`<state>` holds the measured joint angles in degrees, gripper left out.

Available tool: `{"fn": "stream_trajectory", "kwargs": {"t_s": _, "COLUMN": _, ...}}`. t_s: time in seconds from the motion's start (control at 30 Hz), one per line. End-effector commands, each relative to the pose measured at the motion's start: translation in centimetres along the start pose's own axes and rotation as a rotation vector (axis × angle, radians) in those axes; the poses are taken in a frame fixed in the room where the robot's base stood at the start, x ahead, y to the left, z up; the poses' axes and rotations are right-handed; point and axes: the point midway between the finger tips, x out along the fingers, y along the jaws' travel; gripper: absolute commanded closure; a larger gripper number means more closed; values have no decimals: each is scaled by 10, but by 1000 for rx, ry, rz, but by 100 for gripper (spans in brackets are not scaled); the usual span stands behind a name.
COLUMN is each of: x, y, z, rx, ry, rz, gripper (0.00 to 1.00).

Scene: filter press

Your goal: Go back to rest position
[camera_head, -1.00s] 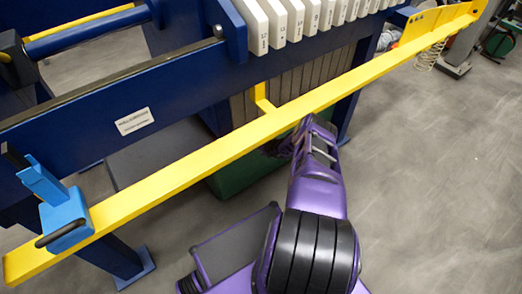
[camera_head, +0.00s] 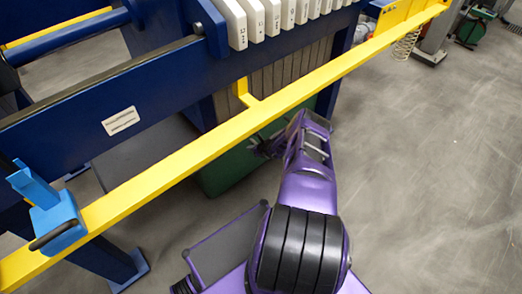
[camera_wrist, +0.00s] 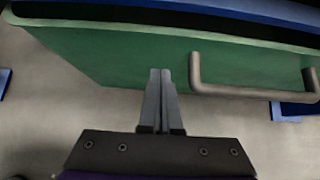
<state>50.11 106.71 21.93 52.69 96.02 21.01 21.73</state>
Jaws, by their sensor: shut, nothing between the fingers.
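My purple arm reaches forward in the head view, and my gripper (camera_head: 258,145) is at its far end, just below the yellow rail and partly hard to make out. In the wrist view my gripper (camera_wrist: 160,75) is shut, with its two grey fingers together and nothing between them. The fingers point towards a green bin (camera_wrist: 95,50), whose grey bar handle (camera_wrist: 250,92) is to the right of the fingertips. The green bin also shows in the head view (camera_head: 222,172), under the press. I cannot tell whether the fingertips touch it.
A long yellow rail (camera_head: 190,153) runs diagonally in front of the press, close to my arm. A light blue block with a black handle (camera_head: 60,222) sits on it at left. White numbered plates (camera_head: 272,14) and a blue frame (camera_head: 75,120) are behind. Floor is free at right.

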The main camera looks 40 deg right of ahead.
Motion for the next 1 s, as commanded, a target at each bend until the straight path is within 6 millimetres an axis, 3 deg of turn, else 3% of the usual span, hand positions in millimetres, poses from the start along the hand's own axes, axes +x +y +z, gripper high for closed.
{"fn": "stream_trajectory", "kwargs": {"t_s": 0.03, "x": -19, "y": -2, "z": 9, "rx": 8, "ry": -1, "rz": -3, "gripper": 100}}
{"fn": "stream_trajectory", "kwargs": {"t_s": 0.4, "x": -81, "y": -1, "z": 4, "rx": 4, "ry": 1, "rz": -2, "gripper": 100}}
{"fn": "stream_trajectory", "kwargs": {"t_s": 0.57, "x": -91, "y": -2, "z": 2, "rx": 2, "ry": 2, "rz": -3, "gripper": 100}}
{"fn": "stream_trajectory", "kwargs": {"t_s": 0.87, "x": -94, "y": -4, "z": -1, "rx": -15, "ry": 11, "rz": -4, "gripper": 100}}
{"fn": "stream_trajectory", "kwargs": {"t_s": 1.0, "x": -109, "y": -32, "z": -18, "rx": -208, "ry": 114, "rz": -25, "gripper": 100}}
